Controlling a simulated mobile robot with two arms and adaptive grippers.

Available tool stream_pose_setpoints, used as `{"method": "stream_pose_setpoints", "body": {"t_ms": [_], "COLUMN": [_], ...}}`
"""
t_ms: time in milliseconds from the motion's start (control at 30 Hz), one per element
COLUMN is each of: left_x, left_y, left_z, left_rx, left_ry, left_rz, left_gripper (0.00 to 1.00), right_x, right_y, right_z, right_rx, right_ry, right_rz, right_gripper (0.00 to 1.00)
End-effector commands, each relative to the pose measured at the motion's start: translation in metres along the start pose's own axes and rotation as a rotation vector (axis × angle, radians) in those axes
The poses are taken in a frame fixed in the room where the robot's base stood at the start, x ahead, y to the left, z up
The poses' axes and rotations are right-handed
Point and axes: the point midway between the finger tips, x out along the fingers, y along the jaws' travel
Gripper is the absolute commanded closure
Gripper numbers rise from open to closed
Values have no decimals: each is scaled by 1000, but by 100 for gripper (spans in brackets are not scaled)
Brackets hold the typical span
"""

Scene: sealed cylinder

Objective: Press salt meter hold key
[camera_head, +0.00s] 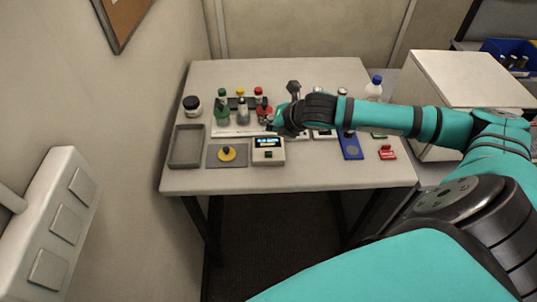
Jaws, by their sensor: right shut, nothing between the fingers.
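A small cream meter (268,158) with a lit blue display and a dark key below it stands near the front middle of the table. It looks like the salt meter, but its label is too small to read. My right gripper (273,126) is shut and empty. Its fingertips are just behind and above the meter's display in this view; I cannot tell whether they touch it. A second pale device (324,134) is partly hidden under my right arm. My left gripper is not in view.
On the white table (310,178) stand a grey tray (186,147), a yellow knob on a grey mat (214,158), several bottles, a dark jar (192,105), a blue board (350,147) and a red block (388,152). The front strip is clear.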

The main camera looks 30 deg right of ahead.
Motion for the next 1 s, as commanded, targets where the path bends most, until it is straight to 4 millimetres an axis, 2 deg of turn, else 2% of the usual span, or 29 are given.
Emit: {"method": "stream_pose_setpoints", "body": {"t_ms": [33,500,733,1000], "left_x": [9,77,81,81], "left_y": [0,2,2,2], "left_z": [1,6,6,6], "left_rx": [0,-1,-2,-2], "left_ry": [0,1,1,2], "left_rz": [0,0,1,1], "left_gripper": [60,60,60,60], "right_x": [6,43,55,57], "right_y": [-4,-31,-40,-42], "right_z": [-4,-31,-40,-41], "right_rx": [0,0,1,1], "right_ry": [0,-1,0,-1], "right_rz": [0,0,-1,-1], "right_gripper": [100,100,100,100]}}
